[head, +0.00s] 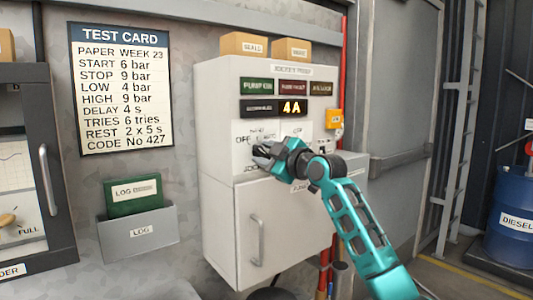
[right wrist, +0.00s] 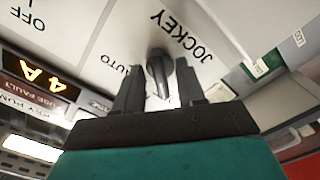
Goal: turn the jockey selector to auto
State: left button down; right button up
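The jockey selector (right wrist: 160,73) is a dark knob on the white panel, by the printed words JOCKEY and AUTO in the right wrist view. That view is turned over, and I cannot tell which mark the knob points to. My right gripper (head: 264,155) is at the front of the white pump cabinet (head: 225,120) in the head view, where it covers the selector. In the right wrist view its two dark fingers stand apart, one on each side of the knob, with gaps showing. My left gripper is not in view.
A lit display (head: 292,107) reads 4 A above the gripper. A yellow-orange box (head: 334,119) sits at the panel's right edge. The lower cabinet door has a handle (head: 257,240). A test card (head: 122,88) and a log holder (head: 140,232) are on the wall at left.

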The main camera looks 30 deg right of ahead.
jog(key=shift+c, duration=0.2)
grip_shut()
jog(key=shift+m, duration=0.3)
jog(key=m, duration=0.3)
jog(key=shift+m, duration=0.3)
jog(key=m, duration=1.1)
jog(key=shift+a, duration=0.1)
jog(key=shift+m, duration=2.2)
